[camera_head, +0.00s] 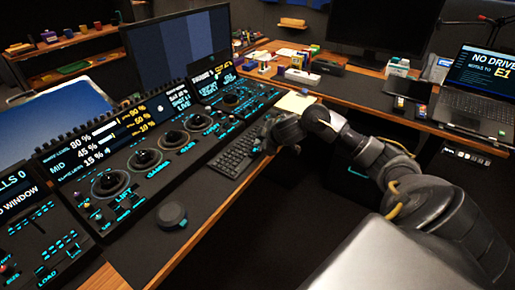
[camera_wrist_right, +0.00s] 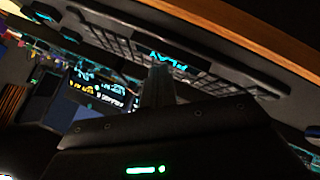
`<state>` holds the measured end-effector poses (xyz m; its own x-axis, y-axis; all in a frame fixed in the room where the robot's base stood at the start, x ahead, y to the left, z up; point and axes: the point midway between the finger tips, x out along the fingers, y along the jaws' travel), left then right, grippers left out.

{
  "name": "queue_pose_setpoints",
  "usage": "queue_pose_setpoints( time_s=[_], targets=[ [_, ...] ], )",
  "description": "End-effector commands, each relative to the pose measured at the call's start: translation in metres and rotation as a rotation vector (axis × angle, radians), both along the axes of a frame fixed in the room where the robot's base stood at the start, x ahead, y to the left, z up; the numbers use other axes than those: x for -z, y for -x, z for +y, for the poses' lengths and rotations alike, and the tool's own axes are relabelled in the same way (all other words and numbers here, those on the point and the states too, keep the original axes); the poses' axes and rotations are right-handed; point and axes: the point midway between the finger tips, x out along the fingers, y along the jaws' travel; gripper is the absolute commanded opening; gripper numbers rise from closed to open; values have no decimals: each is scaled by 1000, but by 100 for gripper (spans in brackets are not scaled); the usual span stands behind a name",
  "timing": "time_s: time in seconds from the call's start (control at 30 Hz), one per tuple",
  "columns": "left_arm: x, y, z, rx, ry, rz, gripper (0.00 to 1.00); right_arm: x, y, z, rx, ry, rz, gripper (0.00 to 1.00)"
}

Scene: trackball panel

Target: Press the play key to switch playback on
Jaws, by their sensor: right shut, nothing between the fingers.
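The trackball panel (camera_head: 140,165) runs diagonally across the left of the head view, with lit cyan labels and several trackballs. A dark keyboard (camera_head: 232,160) lies at its right end. In the right wrist view, a glowing cyan PLAY label (camera_wrist_right: 168,60) shows on the keyboard, with rows of dark keys (camera_wrist_right: 110,38) around it. My right gripper (camera_head: 266,143) is at the keyboard's right side in the head view. In the wrist view its shut, empty fingers (camera_wrist_right: 159,70) point at the PLAY label and partly cover its surroundings. I cannot tell whether they touch the key. My left gripper is not in view.
A round dark knob (camera_head: 171,214) sits on the front ledge of the desk. Monitors (camera_head: 185,45) stand behind the panel. A laptop (camera_head: 480,85) and small boxes (camera_head: 300,76) are on the desk at the right. Dark floor lies below the desk edge.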

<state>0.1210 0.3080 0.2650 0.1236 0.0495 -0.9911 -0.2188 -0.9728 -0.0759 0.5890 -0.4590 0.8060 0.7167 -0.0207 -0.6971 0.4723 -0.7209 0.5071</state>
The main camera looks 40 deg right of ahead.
Motion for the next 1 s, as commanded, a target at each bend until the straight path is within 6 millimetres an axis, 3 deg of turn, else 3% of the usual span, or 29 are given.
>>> queue_pose_setpoints(
  time_s=[1.0],
  targets=[
    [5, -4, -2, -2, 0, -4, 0, 12, 0, 0, -1, -1, 1, 0]
  ],
)
